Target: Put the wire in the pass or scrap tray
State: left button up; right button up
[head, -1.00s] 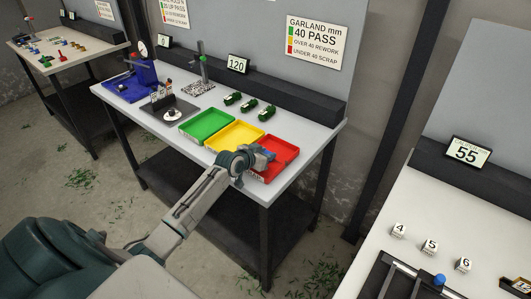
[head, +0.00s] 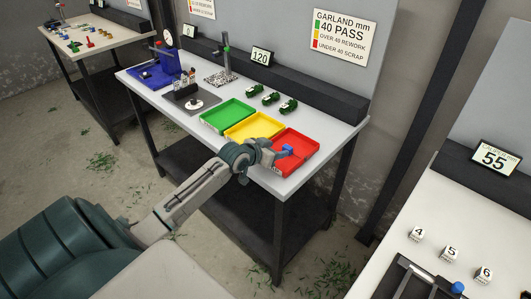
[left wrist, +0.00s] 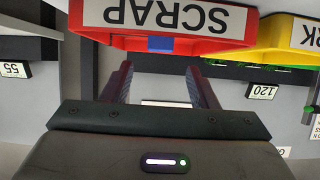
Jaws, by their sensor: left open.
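The red scrap tray (head: 309,156) stands at the right end of the bench's tray row, beside the yellow tray (head: 253,127) and the green tray (head: 227,115). The left wrist view shows the scrap tray's red front (left wrist: 220,44) with its label upside down. My left gripper (head: 279,155) is at the scrap tray's near left side. Its fingers (left wrist: 159,78) are apart with nothing visible between them. A small blue piece (head: 287,149) shows at the scrap tray, just beyond the fingers; it also shows in the left wrist view (left wrist: 160,43). I cannot make out a wire. My right gripper is out of view.
Several dark green bundles (head: 270,98) lie behind the trays. A display reading 120 (head: 261,56), a blue fixture (head: 157,73) and a stand (head: 227,65) are farther back. Another bench (head: 399,254) with a 55 display (head: 495,157) is at the right.

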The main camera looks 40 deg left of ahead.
pick_arm(q)
jog(key=v, duration=0.4)
jog(key=shift+s+a, duration=0.1)
jog(key=shift+s, duration=0.15)
jog(key=shift+s+r, duration=0.45)
jog(key=shift+s, duration=0.1)
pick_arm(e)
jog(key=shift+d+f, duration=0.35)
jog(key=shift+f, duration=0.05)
